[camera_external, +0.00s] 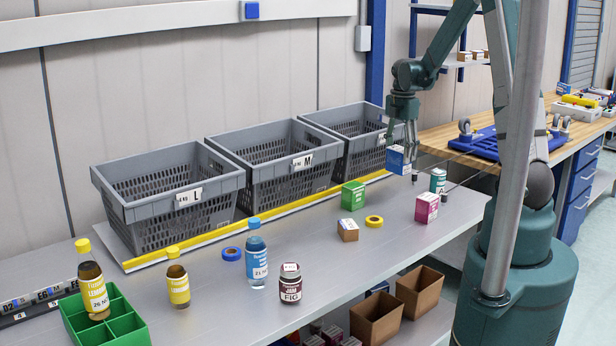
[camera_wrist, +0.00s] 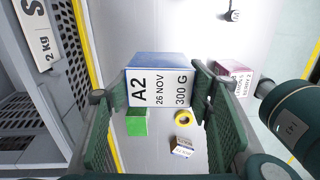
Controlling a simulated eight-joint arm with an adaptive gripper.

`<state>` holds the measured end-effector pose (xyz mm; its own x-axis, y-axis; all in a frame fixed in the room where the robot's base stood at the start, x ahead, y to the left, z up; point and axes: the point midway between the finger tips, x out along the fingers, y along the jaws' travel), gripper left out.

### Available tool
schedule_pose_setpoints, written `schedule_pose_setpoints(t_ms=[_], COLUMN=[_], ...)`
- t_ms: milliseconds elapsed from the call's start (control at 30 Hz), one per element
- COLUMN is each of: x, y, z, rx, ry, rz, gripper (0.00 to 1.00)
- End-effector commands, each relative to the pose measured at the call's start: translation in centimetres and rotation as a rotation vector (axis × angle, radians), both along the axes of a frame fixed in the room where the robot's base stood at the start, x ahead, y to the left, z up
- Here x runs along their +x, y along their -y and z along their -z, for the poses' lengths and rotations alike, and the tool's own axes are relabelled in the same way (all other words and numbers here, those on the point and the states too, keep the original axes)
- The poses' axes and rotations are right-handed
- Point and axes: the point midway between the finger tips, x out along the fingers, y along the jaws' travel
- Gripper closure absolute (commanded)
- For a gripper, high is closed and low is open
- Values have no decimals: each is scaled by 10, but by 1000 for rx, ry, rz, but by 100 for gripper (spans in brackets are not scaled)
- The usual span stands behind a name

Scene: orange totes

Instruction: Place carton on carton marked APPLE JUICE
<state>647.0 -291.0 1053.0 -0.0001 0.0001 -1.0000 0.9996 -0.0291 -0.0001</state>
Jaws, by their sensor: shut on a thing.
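My gripper (camera_external: 404,140) is shut on a blue and white carton (camera_external: 397,160) and holds it above the bench near its back edge. In the wrist view the held carton (camera_wrist: 158,88) sits between both fingers, with "A2", "26 NOV" and "300 G" on its white face. A green carton (camera_external: 353,195) stands on the bench to the left of and below the held one. A magenta and white carton (camera_external: 427,207) stands to the right, nearer the front edge. I cannot read APPLE JUICE on any carton.
A small brown carton (camera_external: 348,230) and a yellow tape roll (camera_external: 374,221) lie in front of the green carton. A teal-labelled container (camera_external: 438,181) stands behind the magenta carton. Grey crates (camera_external: 273,165) line the back; bottles and a jar (camera_external: 290,284) stand left.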

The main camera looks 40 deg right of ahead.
Motion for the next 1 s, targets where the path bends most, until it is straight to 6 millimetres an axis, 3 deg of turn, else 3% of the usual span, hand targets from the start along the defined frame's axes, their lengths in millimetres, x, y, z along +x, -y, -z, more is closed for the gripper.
schedule_pose_setpoints(t_ms=[600,800,1000], x=[53,60,63], y=[-130,-159,-172], z=[-61,-74,-79], rx=[0,0,0], ry=[0,0,0], rz=[268,333,360], gripper=[64,64,64])
